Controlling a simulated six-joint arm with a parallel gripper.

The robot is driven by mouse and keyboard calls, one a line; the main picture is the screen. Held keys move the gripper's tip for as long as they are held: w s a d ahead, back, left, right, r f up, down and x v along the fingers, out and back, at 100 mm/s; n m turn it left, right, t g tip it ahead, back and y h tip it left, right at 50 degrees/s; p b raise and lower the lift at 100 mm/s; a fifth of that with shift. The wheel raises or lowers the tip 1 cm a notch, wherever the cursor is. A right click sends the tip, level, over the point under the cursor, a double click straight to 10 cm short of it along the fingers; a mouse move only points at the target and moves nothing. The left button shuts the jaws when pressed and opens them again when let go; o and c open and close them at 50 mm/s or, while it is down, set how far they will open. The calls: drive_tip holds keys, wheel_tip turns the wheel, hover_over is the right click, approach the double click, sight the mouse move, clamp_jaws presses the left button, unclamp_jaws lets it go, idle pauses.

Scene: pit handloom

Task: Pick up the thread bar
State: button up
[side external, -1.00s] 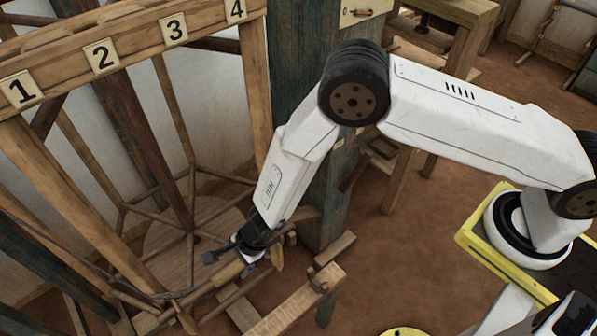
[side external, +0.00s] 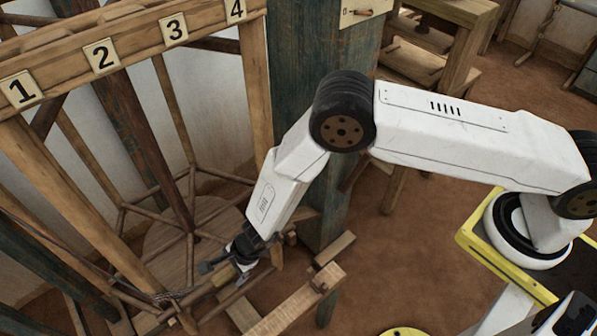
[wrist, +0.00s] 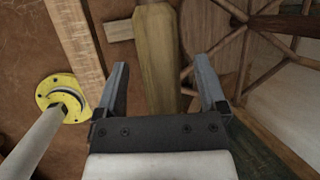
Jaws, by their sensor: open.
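A thick wooden bar, which looks like the thread bar, lies between and beyond my fingers in the wrist view (wrist: 157,50). Its near end is hidden behind my gripper's mount. My gripper (wrist: 162,64) is open, with one finger on each side of the bar. I cannot tell whether either finger touches it. In the side view my gripper (side external: 222,267) is low at the loom's lower front, beside the short tan bar (side external: 224,275), which it partly covers.
A numbered wooden beam (side external: 130,47) crosses above, on slanted posts. A wooden beam (side external: 298,302) lies to the right of the gripper. Open brown floor (side external: 420,260) lies further right.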

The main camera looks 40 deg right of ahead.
clamp_jaws()
drive_tip(key=shift+r, duration=0.15)
drive_tip(key=shift+w+r, duration=0.1)
drive_tip(key=shift+r, duration=0.6)
drive_tip(key=s+d+r, duration=0.8)
drive_tip(key=s+r, duration=0.3)
drive_tip(key=shift+s+r, duration=0.15)
drive_tip(key=shift+s, duration=0.15)
idle(0.5)
